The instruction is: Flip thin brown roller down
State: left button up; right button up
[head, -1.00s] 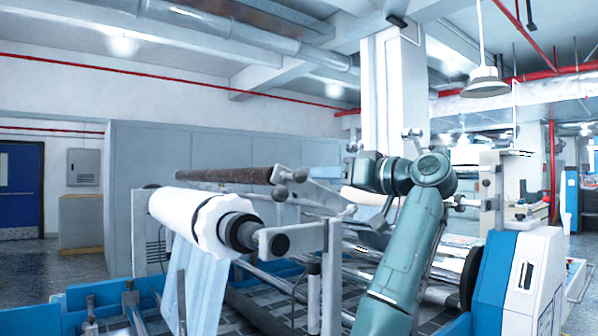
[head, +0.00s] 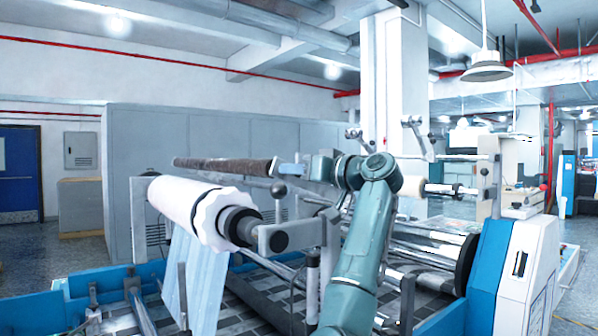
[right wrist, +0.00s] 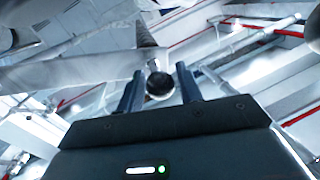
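The thin brown roller (head: 225,165) lies roughly level in the head view, above and behind a thick white roll (head: 190,208). A dark round knob (head: 278,188) shows near its right end. My right gripper (head: 286,171) is at that right end, coming in from the right. In the right wrist view, its two fingers stand apart with a dark ball (right wrist: 160,86) between them, and the brown roller (right wrist: 146,35) extends beyond. Slim gaps seem to show beside the ball; I cannot tell whether either finger touches it. My left gripper is not in view.
A light metal bracket (head: 290,235) holds the white roll's near end. The blue and white machine housing (head: 515,270) stands at the right, and a blue frame edge (head: 110,280) runs along the lower left. Grey cabinets (head: 205,135) stand behind.

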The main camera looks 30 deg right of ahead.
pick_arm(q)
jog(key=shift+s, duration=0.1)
pick_arm(e)
grip_shut()
jog(key=f+n+b, duration=0.1)
jog(key=f+b, duration=0.1)
jog(key=a+f+n+b, duration=0.1)
jog(key=f, duration=0.1)
jog(key=f+b, duration=0.1)
jog(key=b, duration=0.1)
jog(key=shift+s+a+f+n+g+b, duration=0.1)
jog(key=shift+a+f+n+g+b, duration=0.2)
jog(key=shift+f+n, duration=0.1)
jog(key=shift+o, duration=1.6)
grip_release()
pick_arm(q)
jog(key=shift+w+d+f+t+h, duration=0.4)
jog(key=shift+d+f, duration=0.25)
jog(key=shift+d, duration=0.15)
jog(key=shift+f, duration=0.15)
pick_arm(e)
jog(key=shift+s+d, duration=0.1)
